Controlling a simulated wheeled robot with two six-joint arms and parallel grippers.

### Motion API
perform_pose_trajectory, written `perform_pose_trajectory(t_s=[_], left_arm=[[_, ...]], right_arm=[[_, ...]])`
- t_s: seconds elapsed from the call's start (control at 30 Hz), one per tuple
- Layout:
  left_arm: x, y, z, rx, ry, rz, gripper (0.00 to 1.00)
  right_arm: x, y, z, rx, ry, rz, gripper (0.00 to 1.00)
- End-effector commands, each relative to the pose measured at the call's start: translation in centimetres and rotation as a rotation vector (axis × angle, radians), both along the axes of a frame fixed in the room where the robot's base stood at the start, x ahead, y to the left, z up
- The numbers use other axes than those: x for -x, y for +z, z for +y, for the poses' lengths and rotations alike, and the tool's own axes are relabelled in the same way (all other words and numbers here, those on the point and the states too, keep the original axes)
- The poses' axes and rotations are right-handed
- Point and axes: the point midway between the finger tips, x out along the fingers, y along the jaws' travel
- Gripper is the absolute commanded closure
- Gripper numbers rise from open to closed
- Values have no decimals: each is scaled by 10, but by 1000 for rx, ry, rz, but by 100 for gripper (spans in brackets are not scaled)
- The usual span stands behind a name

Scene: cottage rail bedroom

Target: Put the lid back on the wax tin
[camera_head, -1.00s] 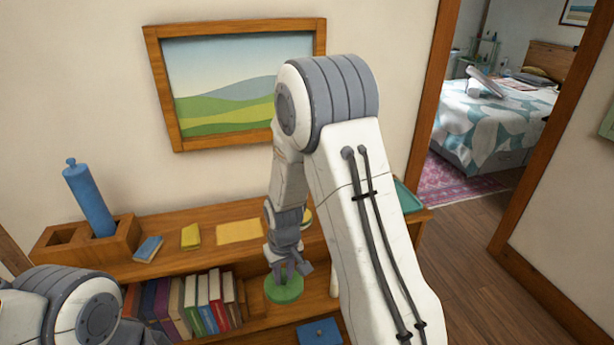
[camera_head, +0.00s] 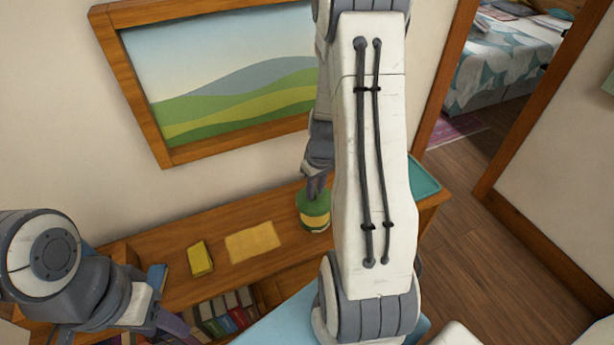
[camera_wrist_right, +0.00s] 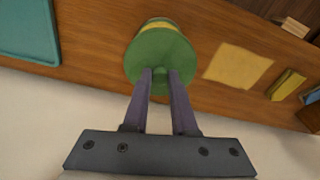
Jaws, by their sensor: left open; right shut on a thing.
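The wax tin (camera_head: 315,223) stands on the shelf top, green with a yellow band; its side also shows in the right wrist view (camera_wrist_right: 157,22). The round green lid (camera_head: 314,201) is over the tin's top and looks lined up with it. My right gripper (camera_head: 316,188) is shut on the lid from above; in the right wrist view its fingers (camera_wrist_right: 160,75) pinch the lid's (camera_wrist_right: 160,50) small knob. I cannot tell whether the lid is fully seated. My left gripper (camera_head: 178,326) is open and empty at the lower left, partly cut off by the frame edge.
A flat yellow sheet (camera_head: 253,242) and a small yellow block (camera_head: 200,259) lie left of the tin. A teal tray (camera_head: 424,178) is at the shelf's right end. Books (camera_head: 222,315) fill the shelf below. My right arm hides part of the shelf top.

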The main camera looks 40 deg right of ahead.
Motion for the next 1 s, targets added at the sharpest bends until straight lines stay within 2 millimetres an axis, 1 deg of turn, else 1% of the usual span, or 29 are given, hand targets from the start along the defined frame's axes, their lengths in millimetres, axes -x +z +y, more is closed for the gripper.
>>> perform_pose_trajectory(t_s=[0.33,0.53,1.0], left_arm=[[0,-2,0,0,0,0,50],[0,-11,0,0,1,0,50],[0,-55,0,0,9,1,50]], right_arm=[[2,-1,-3,1,-4,-1,100],[2,-3,-2,1,29,-2,100],[1,-48,-1,-1,34,0,100]])
